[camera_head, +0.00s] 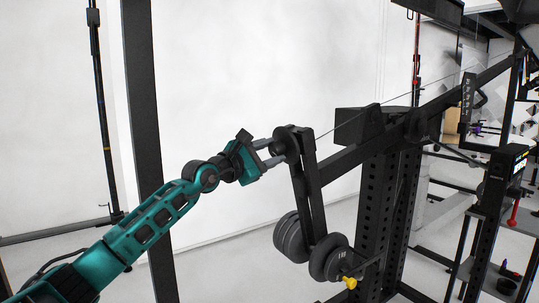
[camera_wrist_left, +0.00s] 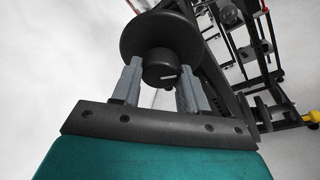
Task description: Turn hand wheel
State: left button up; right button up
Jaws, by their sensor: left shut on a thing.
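The hand wheel (camera_head: 290,138) is a black disc at the top of the dark frame, near the middle of the head view. In the left wrist view its broad disc (camera_wrist_left: 160,28) shows at the top, with a round black hub (camera_wrist_left: 159,68) facing me. My left gripper (camera_head: 272,153) reaches it from the left, its grey fingers touching the wheel. In the left wrist view the fingers of my left gripper (camera_wrist_left: 160,84) stand on both sides of the hub, shut on it. The exact contact at the fingertips is partly hidden. My right gripper is not in view.
Below the wheel, dark bars lead down to weight plates (camera_head: 290,238) and a yellow knob (camera_head: 349,282). A perforated black upright (camera_head: 375,205) stands to the right. A thin cable runs up to the right. A dark post (camera_head: 145,120) stands left. White wall lies behind.

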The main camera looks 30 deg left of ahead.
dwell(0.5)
pick_arm(q)
jog(key=o, duration=1.1)
jog(key=shift+c, duration=0.2)
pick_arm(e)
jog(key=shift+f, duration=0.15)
pick_arm(q)
jog(key=b+v, duration=0.4)
jog(key=v, duration=0.9)
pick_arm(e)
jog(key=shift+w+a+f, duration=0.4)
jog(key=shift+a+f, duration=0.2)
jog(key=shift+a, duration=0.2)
